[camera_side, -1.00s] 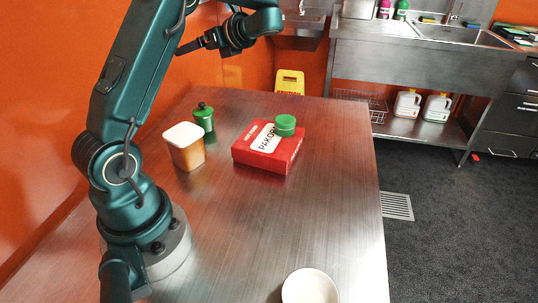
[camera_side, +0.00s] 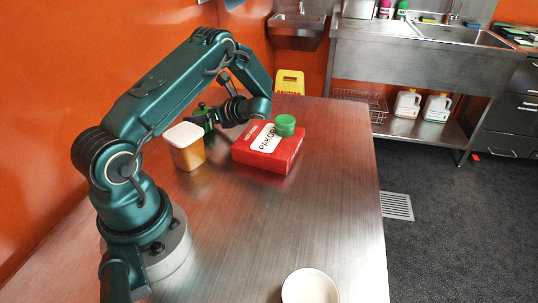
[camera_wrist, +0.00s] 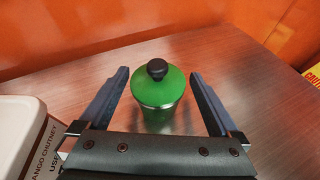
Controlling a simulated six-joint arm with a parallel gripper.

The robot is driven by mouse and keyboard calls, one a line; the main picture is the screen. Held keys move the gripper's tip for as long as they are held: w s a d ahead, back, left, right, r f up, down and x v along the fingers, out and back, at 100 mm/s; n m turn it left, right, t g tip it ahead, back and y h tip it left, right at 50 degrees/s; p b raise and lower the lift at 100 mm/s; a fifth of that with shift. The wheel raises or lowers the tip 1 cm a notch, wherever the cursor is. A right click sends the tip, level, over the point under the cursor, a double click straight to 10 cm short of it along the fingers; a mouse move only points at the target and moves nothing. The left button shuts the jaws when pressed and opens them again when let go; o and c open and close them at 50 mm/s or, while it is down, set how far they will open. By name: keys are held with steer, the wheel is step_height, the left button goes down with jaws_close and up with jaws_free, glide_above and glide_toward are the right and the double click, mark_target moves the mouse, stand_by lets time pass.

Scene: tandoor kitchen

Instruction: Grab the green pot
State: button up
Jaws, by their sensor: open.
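The green pot (camera_wrist: 159,90) has a green lid with a black knob and a silver band. In the wrist view it stands upright on the table between the two open fingers of my gripper (camera_wrist: 158,95), with a gap on each side. In the side view the green pot (camera_side: 201,118) is partly hidden behind my gripper (camera_side: 209,110), which is low at its level. I cannot tell from the side view whether a finger touches it.
A white-lidded orange tub (camera_side: 187,148) stands close in front of the pot; its lid (camera_wrist: 28,135) shows at the wrist view's left. A white bowl (camera_side: 310,288) is at the front.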

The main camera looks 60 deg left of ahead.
steer(key=shift+x, duration=1.25)
steer(key=c, duration=1.5)
steer(key=shift+r, duration=0.1)
